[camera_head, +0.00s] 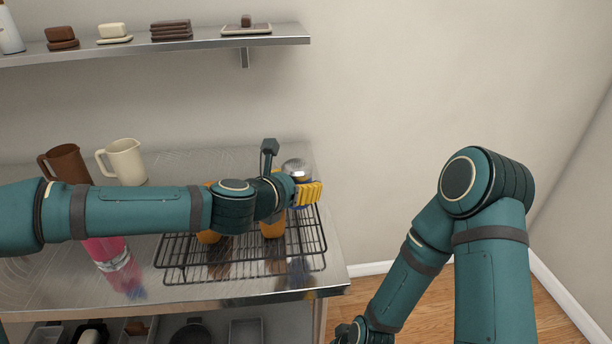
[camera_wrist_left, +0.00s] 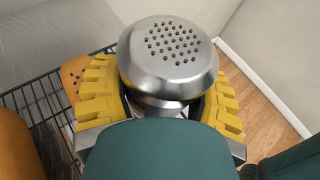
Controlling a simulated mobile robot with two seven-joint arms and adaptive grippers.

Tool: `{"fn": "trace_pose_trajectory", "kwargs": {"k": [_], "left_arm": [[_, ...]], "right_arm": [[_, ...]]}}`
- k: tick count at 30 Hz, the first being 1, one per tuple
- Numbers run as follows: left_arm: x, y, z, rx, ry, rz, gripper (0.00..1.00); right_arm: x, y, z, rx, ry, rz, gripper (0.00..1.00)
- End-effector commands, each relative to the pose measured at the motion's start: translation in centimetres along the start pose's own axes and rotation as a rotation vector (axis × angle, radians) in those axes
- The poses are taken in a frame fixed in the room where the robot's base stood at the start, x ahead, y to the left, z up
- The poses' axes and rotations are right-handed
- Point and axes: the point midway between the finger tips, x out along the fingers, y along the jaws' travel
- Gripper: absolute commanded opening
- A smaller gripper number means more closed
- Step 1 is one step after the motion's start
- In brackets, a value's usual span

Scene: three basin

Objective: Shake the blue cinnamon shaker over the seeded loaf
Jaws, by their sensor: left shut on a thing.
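My left gripper (camera_head: 307,193) has yellow ridged fingers and is shut on the shaker, whose silver perforated cap (camera_head: 297,168) rises above them. In the left wrist view the cap (camera_wrist_left: 168,55) sits between the two fingers, with its holes facing the camera. The shaker's body is mostly hidden. A loaf with dark specks (camera_wrist_left: 74,75) lies on the rack, left of the cap in that view. Two orange-brown loaves (camera_head: 273,229) (camera_head: 208,237) show partly under my left arm in the head view. My right gripper (camera_head: 352,332) is at the bottom edge, partly cut off.
A black wire rack (camera_head: 180,276) stands on the steel counter (camera_head: 60,285). A pink container with a silver band (camera_head: 105,250) stands left of it. A brown jug (camera_head: 68,163) and a cream jug (camera_head: 126,161) are behind. A wall shelf (camera_head: 285,41) holds small items. Floor is open right.

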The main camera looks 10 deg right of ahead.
Motion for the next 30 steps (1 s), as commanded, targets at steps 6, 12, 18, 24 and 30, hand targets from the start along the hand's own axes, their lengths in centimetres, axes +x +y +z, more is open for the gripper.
{"fn": "trace_pose_trajectory", "kwargs": {"k": [6,12,18,24,30], "left_arm": [[0.0,0.0,0.0,0.000,-0.001,0.000,0.22],[-0.1,0.0,0.1,0.001,-0.001,0.000,0.22],[-0.1,0.7,0.1,-0.113,-0.002,-0.044,0.22],[-0.1,0.6,0.1,-0.114,-0.002,-0.046,0.22],[-0.2,1.3,0.2,-0.212,-0.002,-0.084,0.22]], "right_arm": [[0.0,0.0,0.0,0.000,0.000,0.000,0.47],[0.0,0.0,0.0,0.000,0.000,0.000,0.47],[-0.1,0.0,0.0,0.000,-0.001,0.000,0.47],[0.0,0.0,0.0,0.000,0.000,0.000,0.47],[-0.1,0.0,0.0,0.000,-0.001,0.000,0.47]]}}
